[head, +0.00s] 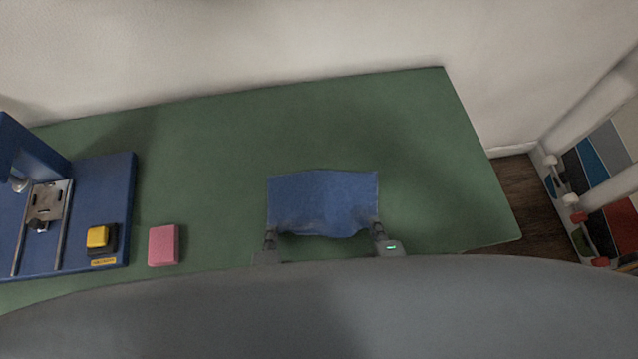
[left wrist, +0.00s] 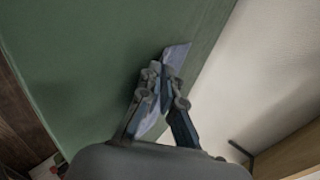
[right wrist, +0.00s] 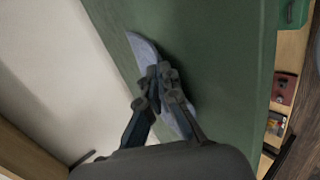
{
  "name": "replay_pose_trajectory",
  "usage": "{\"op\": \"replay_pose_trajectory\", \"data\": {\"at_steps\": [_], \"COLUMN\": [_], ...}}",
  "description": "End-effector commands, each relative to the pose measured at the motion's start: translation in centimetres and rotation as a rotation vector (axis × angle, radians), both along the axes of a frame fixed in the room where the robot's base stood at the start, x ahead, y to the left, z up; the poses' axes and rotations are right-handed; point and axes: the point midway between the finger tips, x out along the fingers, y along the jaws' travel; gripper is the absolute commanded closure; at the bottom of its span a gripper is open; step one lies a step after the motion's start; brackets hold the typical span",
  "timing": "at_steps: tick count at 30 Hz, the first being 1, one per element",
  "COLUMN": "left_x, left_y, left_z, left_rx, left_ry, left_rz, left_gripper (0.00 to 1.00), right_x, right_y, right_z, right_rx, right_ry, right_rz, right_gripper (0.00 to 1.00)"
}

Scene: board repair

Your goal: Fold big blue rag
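The big blue rag (head: 324,200) is spread as a roughly rectangular sheet at the front middle of the green table, its near edge wavy between my grippers. My left gripper (head: 269,238) is at its near left corner. In the left wrist view the fingers (left wrist: 158,85) are closed together with the rag (left wrist: 176,56) between and beyond them. My right gripper (head: 378,232) is at the near right corner. In the right wrist view its fingers (right wrist: 160,85) are closed on the rag (right wrist: 144,50), seen nearly edge-on. Whether the rag's far part touches the table is unclear.
A pink block (head: 163,245) lies on the green table (head: 420,130), left of the rag. Further left is a blue machine base (head: 118,200) with a yellow and black button (head: 100,238). The table is clear behind and right of the rag.

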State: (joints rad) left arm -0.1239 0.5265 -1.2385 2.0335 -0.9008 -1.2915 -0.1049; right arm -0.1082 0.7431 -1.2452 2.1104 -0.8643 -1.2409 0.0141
Motion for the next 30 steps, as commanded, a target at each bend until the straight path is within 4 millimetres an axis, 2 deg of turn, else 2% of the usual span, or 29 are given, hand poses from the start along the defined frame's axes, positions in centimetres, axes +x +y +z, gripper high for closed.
{"op": "replay_pose_trajectory", "data": {"at_steps": [1,2,7,8,19,25,30], "left_x": [0.0,0.0,0.0,0.0,-0.2,-1.4,-3.1], "left_y": [0.0,0.0,0.0,0.0,0.0,0.0,0.0], "left_z": [0.0,0.0,0.0,0.0,0.4,3.2,5.3], "left_rx": [0.001,0.001,0.0,0.0,-0.002,-0.004,-0.003], "left_ry": [0.001,0.001,0.002,0.001,0.002,0.004,0.004], "left_rz": [-0.001,-0.001,0.0,0.0,0.001,0.001,0.001], "left_gripper": [1.0,0.97,0.62,0.58,0.58,0.58,0.58], "right_x": [0.0,0.0,0.1,0.1,-0.2,-1.3,-3.1], "right_y": [0.0,0.0,0.0,0.0,0.0,0.0,0.0], "right_z": [0.0,0.0,0.0,0.0,0.5,3.3,5.3], "right_rx": [-0.001,-0.001,-0.001,-0.001,0.001,0.003,0.001], "right_ry": [-0.001,-0.001,0.0,0.0,0.001,0.002,0.003], "right_rz": [0.0,0.0,0.0,0.0,-0.001,-0.001,-0.001], "right_gripper": [1.0,0.94,0.59,0.58,0.58,0.58,0.58]}}
